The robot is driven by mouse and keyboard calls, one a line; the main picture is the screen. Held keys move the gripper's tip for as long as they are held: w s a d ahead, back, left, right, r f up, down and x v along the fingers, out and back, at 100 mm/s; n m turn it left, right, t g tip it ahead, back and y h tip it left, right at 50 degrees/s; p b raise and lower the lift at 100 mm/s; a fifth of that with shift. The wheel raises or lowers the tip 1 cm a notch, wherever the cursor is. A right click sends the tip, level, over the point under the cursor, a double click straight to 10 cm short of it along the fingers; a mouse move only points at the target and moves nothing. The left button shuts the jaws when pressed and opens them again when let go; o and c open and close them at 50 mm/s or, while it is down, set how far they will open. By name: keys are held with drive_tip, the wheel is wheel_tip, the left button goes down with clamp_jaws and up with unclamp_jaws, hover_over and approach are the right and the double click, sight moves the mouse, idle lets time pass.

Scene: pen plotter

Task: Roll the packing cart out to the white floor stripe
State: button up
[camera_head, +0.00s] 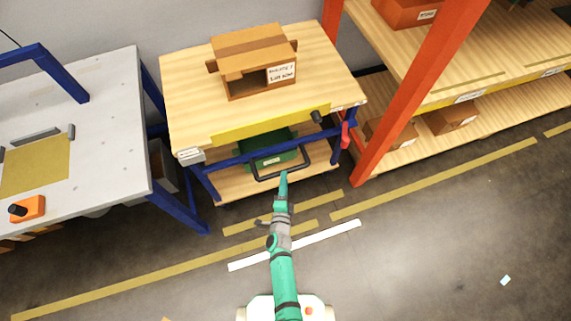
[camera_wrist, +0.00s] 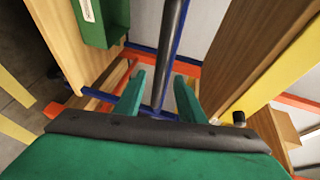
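The packing cart (camera_head: 190,105) has a wooden top, a blue frame and a lower shelf. It stands between the grey bench and the orange rack. Its black handle (camera_head: 306,164) sticks out at the front. My gripper (camera_head: 283,176) is at the handle, pointing at the cart. In the wrist view, my gripper (camera_wrist: 160,92) is open, and the handle bar (camera_wrist: 170,50) runs between its two green fingers with gaps showing on both sides. The white floor stripe (camera_head: 335,232) lies in front of the cart, and my arm crosses over it.
An open cardboard box (camera_head: 233,65) stands on the cart top, and a green crate (camera_head: 257,148) sits below. The grey bench (camera_head: 110,90) is left, the orange rack post (camera_head: 408,110) close on the right. Yellow floor lines (camera_head: 440,177) run past.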

drive_tip(key=x, duration=0.8)
drive_tip(key=shift+w, duration=0.4)
drive_tip(key=shift+c, duration=0.4)
clamp_jaws()
